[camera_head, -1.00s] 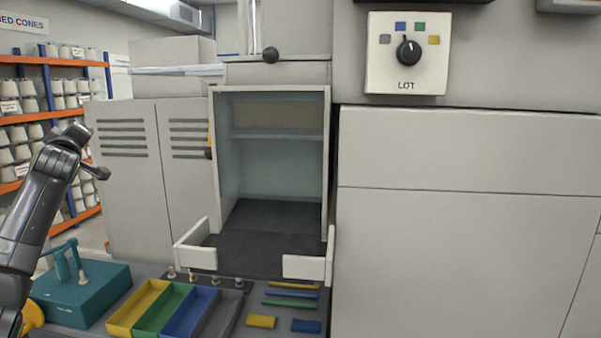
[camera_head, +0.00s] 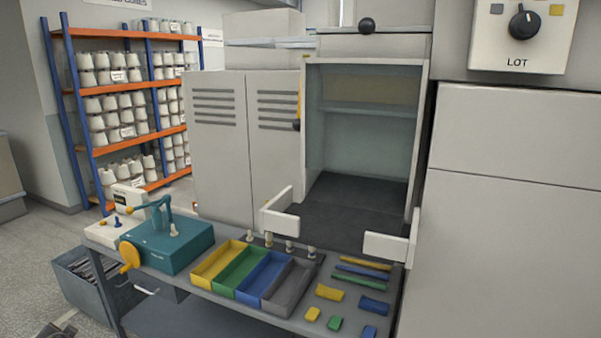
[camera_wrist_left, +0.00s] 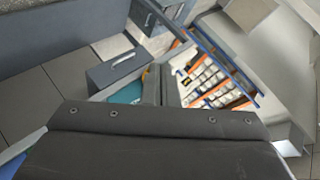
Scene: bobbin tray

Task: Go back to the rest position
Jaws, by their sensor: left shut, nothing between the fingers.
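My left gripper (camera_wrist_left: 160,84) shows in the left wrist view, where its dark body fills the lower part. Its fingers are shut with nothing between them, and it is clear of the bench. In the head view only a small dark piece, perhaps of my left arm, shows at the bottom left edge; the gripper itself cannot be made out there. My right gripper is in neither view.
A bench holds a teal winder (camera_head: 168,244), a four-colour tray (camera_head: 205,284), several small bobbins and coloured strips (camera_head: 330,292). Behind stand an open cabinet (camera_head: 312,120) and a cone rack (camera_head: 68,95). A grey bin (camera_head: 85,290) sits at floor level, left.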

